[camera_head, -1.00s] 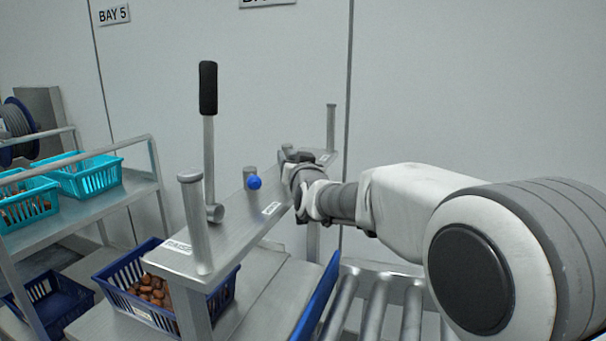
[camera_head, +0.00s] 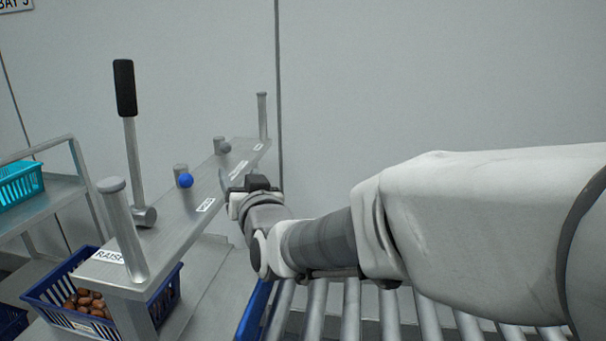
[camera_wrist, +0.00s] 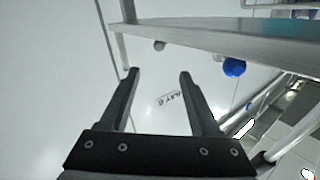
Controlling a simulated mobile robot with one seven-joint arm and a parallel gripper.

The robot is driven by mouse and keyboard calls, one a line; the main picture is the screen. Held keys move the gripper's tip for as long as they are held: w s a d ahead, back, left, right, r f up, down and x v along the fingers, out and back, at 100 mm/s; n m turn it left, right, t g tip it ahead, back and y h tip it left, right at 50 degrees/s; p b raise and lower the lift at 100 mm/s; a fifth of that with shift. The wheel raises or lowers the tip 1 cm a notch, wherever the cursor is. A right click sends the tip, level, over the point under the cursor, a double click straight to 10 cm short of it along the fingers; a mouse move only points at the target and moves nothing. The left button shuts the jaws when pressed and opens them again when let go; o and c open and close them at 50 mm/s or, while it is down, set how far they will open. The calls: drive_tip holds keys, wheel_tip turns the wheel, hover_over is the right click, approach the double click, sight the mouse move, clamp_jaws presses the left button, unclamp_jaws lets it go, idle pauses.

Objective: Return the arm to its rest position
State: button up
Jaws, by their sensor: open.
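My arm reaches in from the right in the head view, and my gripper (camera_head: 228,184) is at its far end, beside the right edge of the metal control shelf (camera_head: 198,190). Its fingers are small and partly hidden there. In the wrist view my gripper (camera_wrist: 158,75) shows two dark fingers spread apart with nothing between them. A blue ball knob (camera_head: 186,180) stands on the shelf left of my gripper; it also shows in the wrist view (camera_wrist: 234,67). A grey knob (camera_head: 224,148) sits farther back.
A black-handled lever (camera_head: 125,88) stands upright on the shelf. A blue crate (camera_head: 166,298) of brown dates is below it. Metal rollers (camera_head: 318,310) run under my arm. A teal basket (camera_head: 22,182) stands on a rack at left.

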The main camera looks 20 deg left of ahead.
drive_tip(key=shift+s+d, duration=0.3)
drive_tip(key=shift+s, duration=0.1)
drive_tip(key=s+d+f+m+g+h, duration=0.15)
drive_tip(key=d+h, duration=0.25)
drive_tip(key=d, duration=0.8)
drive_tip(key=s+d+f+m+g+h, duration=0.1)
drive_tip(key=d+f+g+h, duration=0.15)
drive_tip(key=d, duration=0.95)
drive_tip(key=s+d+f+m+g+h, duration=0.2)
drive_tip(key=s+d+f+h, duration=0.1)
drive_tip(key=s+d, duration=0.55)
drive_tip(key=s+d+f+m+g+h, duration=0.1)
drive_tip(key=s+d+f+g+h, duration=0.15)
drive_tip(key=s+d, duration=0.6)
wheel_tip(320, 180, up, 26)
drive_tip(key=p, duration=2.6)
drive_tip(key=shift+a+f+y, duration=0.15)
drive_tip(key=shift+a+y, duration=0.05)
drive_tip(key=shift+y, duration=0.1)
